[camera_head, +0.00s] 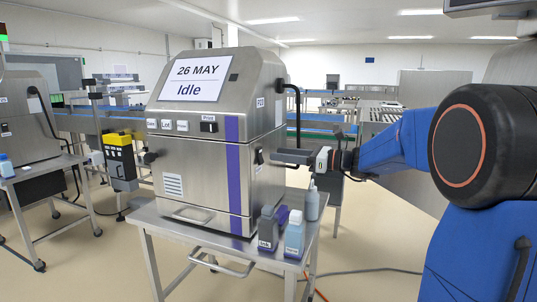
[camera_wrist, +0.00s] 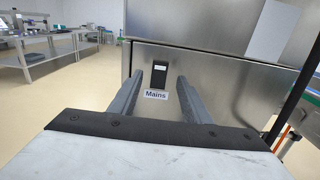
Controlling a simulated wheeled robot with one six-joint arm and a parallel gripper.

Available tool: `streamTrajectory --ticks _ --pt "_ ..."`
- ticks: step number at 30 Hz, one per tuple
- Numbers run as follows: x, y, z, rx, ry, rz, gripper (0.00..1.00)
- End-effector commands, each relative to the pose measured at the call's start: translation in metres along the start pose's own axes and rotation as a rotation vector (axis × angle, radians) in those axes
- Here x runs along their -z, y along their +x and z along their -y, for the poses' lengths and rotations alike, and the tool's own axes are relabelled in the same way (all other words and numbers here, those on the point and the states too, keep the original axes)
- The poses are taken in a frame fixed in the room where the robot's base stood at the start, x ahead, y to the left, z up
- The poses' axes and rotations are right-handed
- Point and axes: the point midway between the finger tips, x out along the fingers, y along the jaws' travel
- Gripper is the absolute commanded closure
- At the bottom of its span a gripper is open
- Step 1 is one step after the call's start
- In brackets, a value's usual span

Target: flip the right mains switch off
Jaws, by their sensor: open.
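The mains switch (camera_wrist: 159,74) is a black rocker in an upright black frame with a pale mark near its top. It sits on the steel side panel above a label reading "Mains" (camera_wrist: 156,95). In the head view the switch (camera_head: 259,157) is on the right side of the machine (camera_head: 205,180), whose display (camera_head: 192,78) reads "26 MAY Idle". My gripper (camera_wrist: 157,80) is open and empty, its two fingers apart on either side of the switch in the wrist view. In the head view my gripper (camera_head: 276,157) points at the side panel, close to it. Contact cannot be told.
Bottles (camera_head: 294,235) stand on the cart (camera_head: 185,233) below my gripper. A black cable or handle (camera_head: 297,105) hangs at the machine's right side. A yellow and black device (camera_head: 119,160) stands to the left.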

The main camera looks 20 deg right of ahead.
Motion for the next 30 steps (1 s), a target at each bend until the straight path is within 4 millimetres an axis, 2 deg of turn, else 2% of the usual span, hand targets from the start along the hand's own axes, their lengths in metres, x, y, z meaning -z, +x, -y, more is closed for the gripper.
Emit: streamTrajectory --ticks 3,10,15,23,24,29,30 --pt "0.000 0.019 -0.001 -0.003 0.000 0.000 0.56" --pt "0.001 0.044 0.000 -0.001 0.000 -0.001 0.56" --pt "0.000 0.052 0.000 0.000 -0.001 0.000 0.56" --pt "0.000 0.053 0.000 0.001 0.000 0.000 0.56" --pt "0.000 0.053 0.000 0.001 0.000 0.000 0.59" --pt "0.000 0.053 0.000 0.001 0.000 0.000 0.97" --pt "0.000 0.053 0.000 0.001 0.000 0.000 0.98"
